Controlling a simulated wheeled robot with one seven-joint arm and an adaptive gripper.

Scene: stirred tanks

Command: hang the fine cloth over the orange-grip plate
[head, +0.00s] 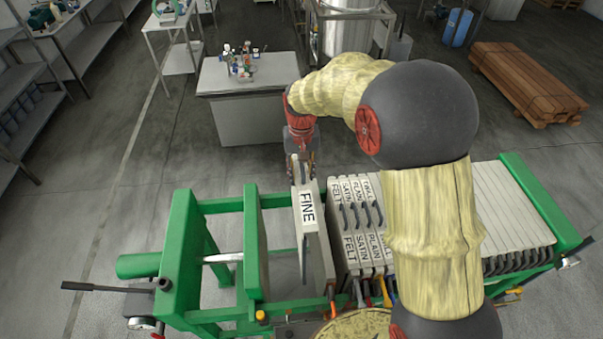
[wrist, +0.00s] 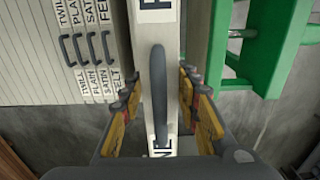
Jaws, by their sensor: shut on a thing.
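The fine cloth (head: 307,215) is a pale panel with the word FINE on its top strip, standing on edge in the green press. My gripper (head: 302,172) is at its far end, shut on it. In the wrist view my gripper (wrist: 160,112) has its yellow fingers on both sides of the cloth's pale top strip (wrist: 153,30), with a dark handle between them. An orange grip (head: 332,307) shows low at the near end of the FINE panel. I cannot tell whether the cloth rests on that plate or is just above it.
Cloths marked FELT, SATIN and PLAIN (head: 362,210) stand close on the right, partly behind my arm. Left is a gap, then the green upright plate (head: 256,245) of the press. A grey bench (head: 248,95) with bottles stands beyond.

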